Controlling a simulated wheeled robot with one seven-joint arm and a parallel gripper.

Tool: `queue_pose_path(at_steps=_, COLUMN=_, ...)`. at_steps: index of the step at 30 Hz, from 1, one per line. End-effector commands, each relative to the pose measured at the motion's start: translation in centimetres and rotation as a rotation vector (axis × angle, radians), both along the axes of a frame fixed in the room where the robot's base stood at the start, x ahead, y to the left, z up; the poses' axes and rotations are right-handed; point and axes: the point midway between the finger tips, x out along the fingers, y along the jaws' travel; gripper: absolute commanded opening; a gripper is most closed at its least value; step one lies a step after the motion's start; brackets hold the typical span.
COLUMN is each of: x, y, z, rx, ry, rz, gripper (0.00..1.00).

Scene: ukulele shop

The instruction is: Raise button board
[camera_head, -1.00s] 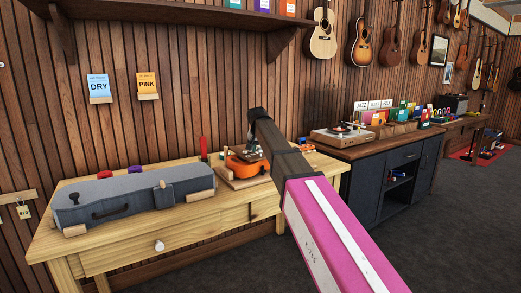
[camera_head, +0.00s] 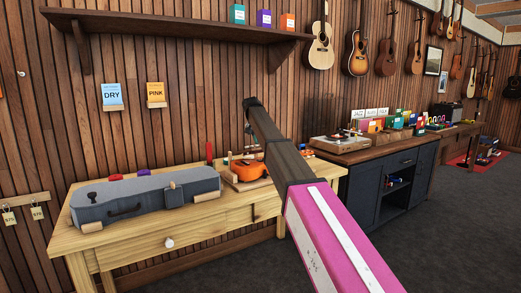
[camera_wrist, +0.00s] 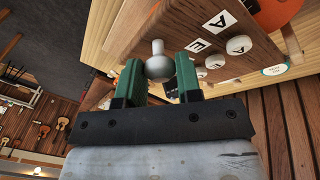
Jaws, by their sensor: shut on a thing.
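In the wrist view, a brown wooden board (camera_wrist: 185,28) carries white round buttons (camera_wrist: 238,44) beside white letter labels, with A and E readable. A grey round knob (camera_wrist: 158,66) stands at its near edge. My gripper (camera_wrist: 159,76), with green fingers, is shut on this knob, one finger on each side. I cannot tell whether the board is clear of the surface below it. In the head view, my arm hides most of the gripper and the board near the orange ukulele (camera_head: 250,171).
A grey instrument case (camera_head: 145,199) lies on the left of the pale wooden table (camera_head: 215,220). A red cylinder (camera_head: 209,152) stands behind it. A dark cabinet (camera_head: 368,195) with a record player (camera_head: 340,144) stands to the right. A shelf (camera_head: 180,25) hangs above.

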Motion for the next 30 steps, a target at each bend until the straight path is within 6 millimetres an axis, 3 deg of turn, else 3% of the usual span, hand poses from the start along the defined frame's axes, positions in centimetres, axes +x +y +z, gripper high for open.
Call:
queue_pose_path(at_steps=3, x=1.5, y=0.6, z=1.5, rx=-0.037, ry=0.053, rz=0.0, gripper=0.0)
queue_pose_path(at_steps=12, x=2.5, y=1.4, z=3.4, rx=-0.104, ry=0.152, rz=0.0, gripper=0.0)
queue_pose_path(at_steps=28, x=2.6, y=1.5, z=3.7, rx=-0.118, ry=0.172, rz=0.0, gripper=0.0)
queue_pose_path(at_steps=29, x=2.6, y=1.5, z=3.7, rx=-0.118, ry=0.172, rz=0.0, gripper=0.42)
queue_pose_path(at_steps=30, x=2.6, y=1.5, z=3.7, rx=-0.118, ry=0.172, rz=0.0, gripper=0.55)
